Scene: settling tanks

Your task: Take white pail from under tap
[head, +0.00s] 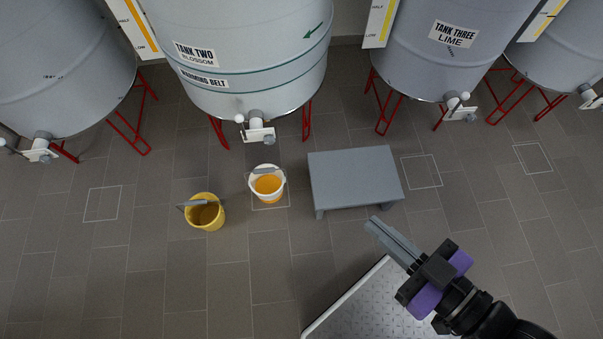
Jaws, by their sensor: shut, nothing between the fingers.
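The white pail (280,194) stands on the floor below and slightly right of the tap (258,134) of tank two. It holds orange-yellow liquid, and a grey handle or grip crosses its top. It sits over a marked square on the tiles. My gripper (369,223) is at the lower right, its long grey fingers shut together and empty. The fingertips point up and left, near the front right of the grey low table, well apart from the pail.
A yellow pail (219,221) stands left of and nearer than the white pail. A grey low table (350,175) stands just right of the white pail. Several tanks on red legs line the back, including tank three (440,60). Floor in front of the pails is clear.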

